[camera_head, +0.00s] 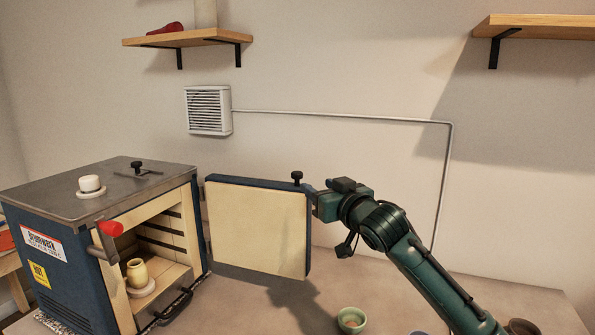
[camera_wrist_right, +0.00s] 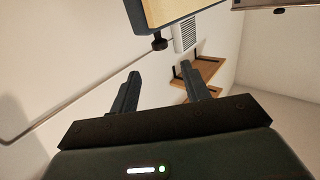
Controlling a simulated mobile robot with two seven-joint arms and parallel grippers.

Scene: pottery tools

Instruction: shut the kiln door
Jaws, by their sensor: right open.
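The kiln (camera_head: 62,277) is a dark blue box with a grey metal top at the left of the head view. Its door (camera_head: 258,228) stands wide open to the right, with its cream inner face showing and a black knob (camera_head: 297,177) on its top edge. A small yellowish vase (camera_head: 137,272) stands inside the kiln. My right gripper (camera_head: 312,197) is at the door's free edge; whether it touches is unclear. In the right wrist view, the fingers (camera_wrist_right: 165,88) are apart with nothing between them, and the door (camera_wrist_right: 168,12) and knob (camera_wrist_right: 158,42) lie beyond them. My left gripper is out of view.
A red-ended handle (camera_head: 110,229) sticks out at the kiln's front. A white cup (camera_head: 90,184) stands on the kiln top. A green bowl (camera_head: 351,319) is on the table (camera_head: 240,307) below the door. Wall shelves (camera_head: 188,38) hang above.

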